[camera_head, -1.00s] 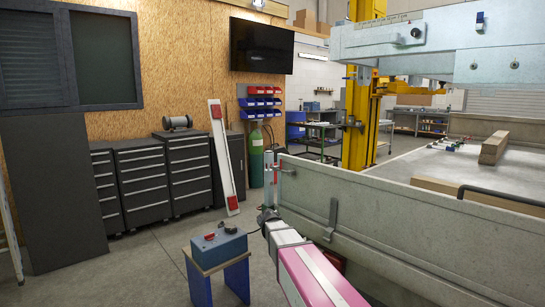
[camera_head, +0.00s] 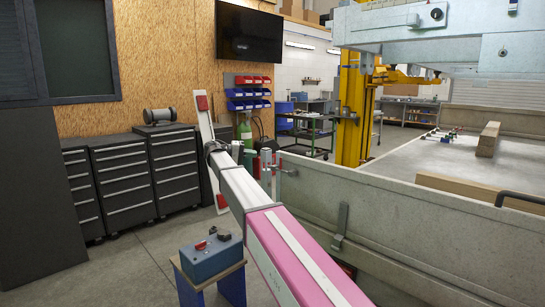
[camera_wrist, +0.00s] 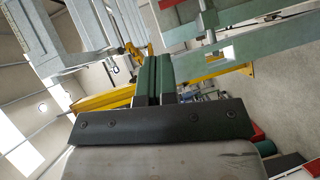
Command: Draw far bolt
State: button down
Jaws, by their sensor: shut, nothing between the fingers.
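The grey trailer side board (camera_head: 400,210) runs along the right of the head view. At its far end stands a pale upright post (camera_head: 265,168), with a small bolt-like fitting (camera_head: 286,170) with a reddish part beside it. My arm reaches toward that end, and its forward links partly cover the area. In the wrist view, my gripper (camera_wrist: 153,60) shows dark green fingers closed together, with nothing between them. A grey rod (camera_wrist: 207,22) passes to the right of the fingertips, apart from them in the picture. I cannot tell whether it is the bolt.
A blue box (camera_head: 210,258) with a red knob sits on a small stool beside my arm. Dark drawer cabinets (camera_head: 125,180) stand at the left wall. A yellow column (camera_head: 355,110) rises behind the board. A timber (camera_head: 488,140) lies on the trailer bed.

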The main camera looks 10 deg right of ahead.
jog(key=shift+d+f, duration=0.1)
jog(key=d+f, duration=0.1)
jog(key=d, duration=0.8)
jog(key=shift+w+d+f, duration=0.15)
jog(key=shift+w+d, duration=0.05)
jog(key=shift+d, duration=0.15)
jog(key=s+d, duration=0.2)
jog(key=s, duration=0.1)
jog(key=shift+s+d, duration=0.2)
jog(key=shift+d, duration=0.05)
